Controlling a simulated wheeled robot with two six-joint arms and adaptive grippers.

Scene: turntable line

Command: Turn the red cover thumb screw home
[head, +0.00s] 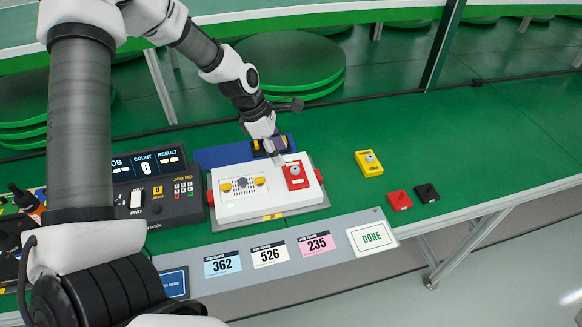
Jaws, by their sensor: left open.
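The red cover (304,182) sits on the right part of the white housing (262,207). Its pale thumb screw (295,169) stands near the middle of the cover's top. I cannot tell how deep the screw sits. My left gripper (278,158) points down just behind and left of the red cover, close to the screw. It is open, with nothing seen between its fingers. Whether a finger touches the cover or screw cannot be told. The gripper partly hides a dark part (266,150) on the blue base behind the housing. My right gripper is out of view.
A yellow cover (367,169) with a knob lies to the right, with small red (399,200) and black (427,193) pieces nearby. A control box (157,191) stands left. The green bench is clear at right.

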